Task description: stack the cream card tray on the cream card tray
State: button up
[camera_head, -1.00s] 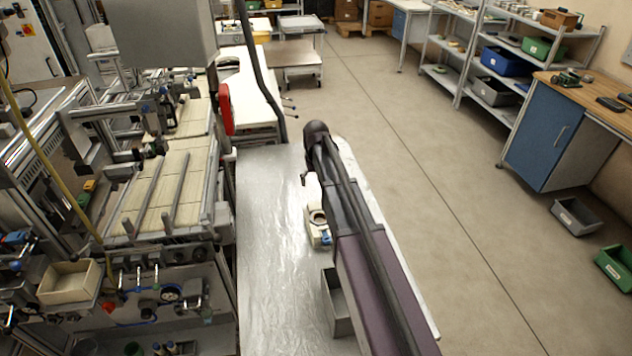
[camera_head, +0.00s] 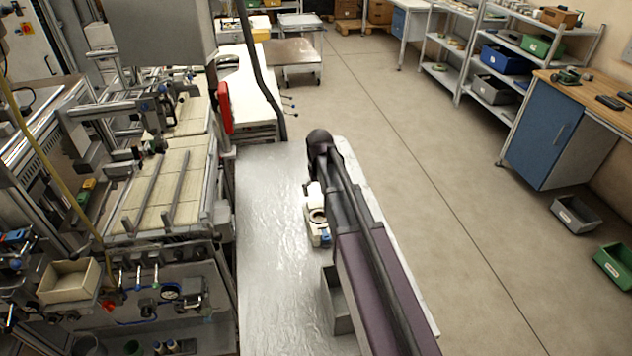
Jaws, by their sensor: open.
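A cream open-topped tray (camera_head: 68,282) sits at the lower left, on the front of the machine. It looks like a cream card tray, and its inside appears empty. I cannot make out a second cream card tray clearly. A small cream object with a round opening and a blue part (camera_head: 317,222) stands on the metal table beside my arm; I cannot tell what it is. My arm reaches from the lower right up over the table and covers part of it. My gripper cannot be made out; it appears hidden behind my arm.
The shiny metal table (camera_head: 270,240) is clear left of my arm. A grey bin (camera_head: 338,308) stands partly under my arm. The machine with its cream slatted bed (camera_head: 165,190) borders the table on the left. Open floor (camera_head: 440,200) lies to the right, with grey and green bins beyond.

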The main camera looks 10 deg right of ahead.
jog(key=s, duration=1.9)
jog(key=shift+s, duration=0.3)
